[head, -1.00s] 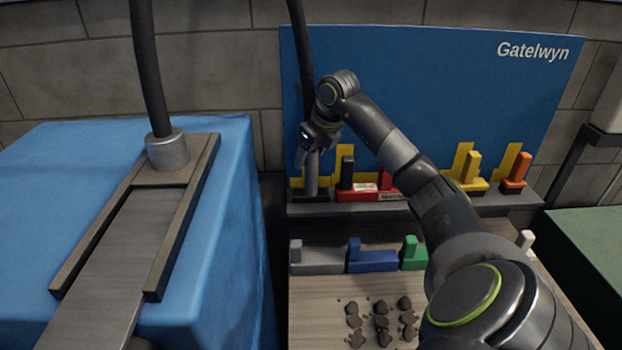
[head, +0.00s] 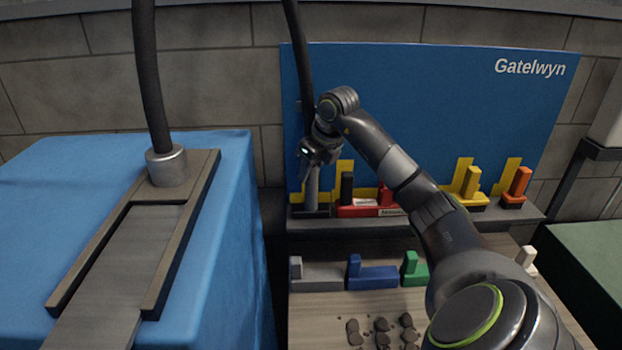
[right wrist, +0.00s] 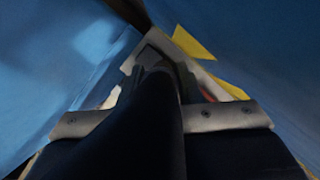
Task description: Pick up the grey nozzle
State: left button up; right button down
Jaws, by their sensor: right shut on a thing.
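The grey nozzle (head: 312,188) stands upright at the left end of the shelf in front of the blue board, below a dark hose (head: 300,45) that hangs from above. My right gripper (head: 310,172) is around its upper part and shut on it. The nozzle's top is hidden by the gripper. In the right wrist view a long dark shape (right wrist: 155,120) fills the middle between the pale finger parts, and its exact contact is too dark to tell. My left gripper is not in view.
Red (head: 358,208), yellow (head: 471,185) and orange (head: 517,186) pieces stand along the same shelf (head: 430,221). Grey, blue (head: 372,276) and green blocks sit lower down. A blue-covered table (head: 60,190) with a metal slide and another hose is at left.

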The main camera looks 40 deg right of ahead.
jog(key=shift+s+r+b, duration=0.15)
jog(key=shift+r+b, duration=0.05)
jog(key=shift+b, duration=0.25)
notch_tip(320, 180, up, 7)
jog(key=shift+a+f+b, duration=0.1)
jog(key=shift+f+b, duration=0.1)
jog(key=shift+b, duration=0.85)
jog(key=s+a+b, duration=0.2)
jog(key=s+a, duration=1)
jog(key=s, duration=0.3)
jog(key=shift+a, duration=0.35)
